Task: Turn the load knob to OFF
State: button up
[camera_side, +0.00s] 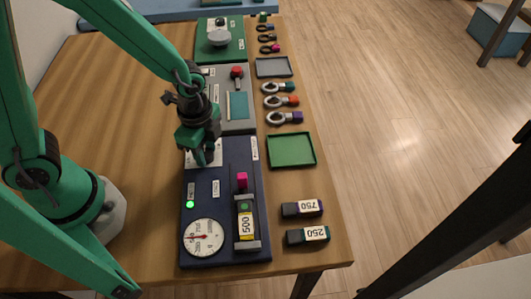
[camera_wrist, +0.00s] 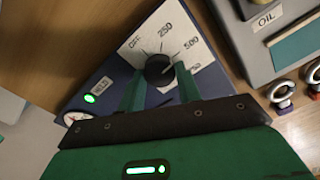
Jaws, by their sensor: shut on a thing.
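The load knob (camera_wrist: 159,70) is black and round, on a white dial plate (camera_wrist: 147,45) marked OFF, 250, 500 and a partly covered mark. My gripper (camera_wrist: 160,76) is shut on the knob, with one green finger on each side. I cannot tell clearly which mark the knob points to. In the side view my gripper (camera_side: 203,153) is low over the dial plate (camera_side: 214,155) at the top of the dark blue panel (camera_side: 225,185), and it hides the knob there.
The blue panel also carries a lit green lamp (camera_side: 190,204), a round gauge (camera_side: 204,238), a pink-topped part (camera_side: 242,180) and a block marked 500 (camera_side: 246,222). Blocks marked 750 (camera_side: 302,208) and 250 (camera_side: 307,235) and a green tray (camera_side: 291,136) lie to the right.

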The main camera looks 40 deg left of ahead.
aim_at(206, 152)
jog(key=n, duration=1.3)
jog(key=shift+w+a, duration=0.1)
jog(key=shift+n, duration=1.9)
jog(key=o, duration=1)
jog(key=shift+r, duration=0.1)
jog(key=shift+r, duration=3.85)
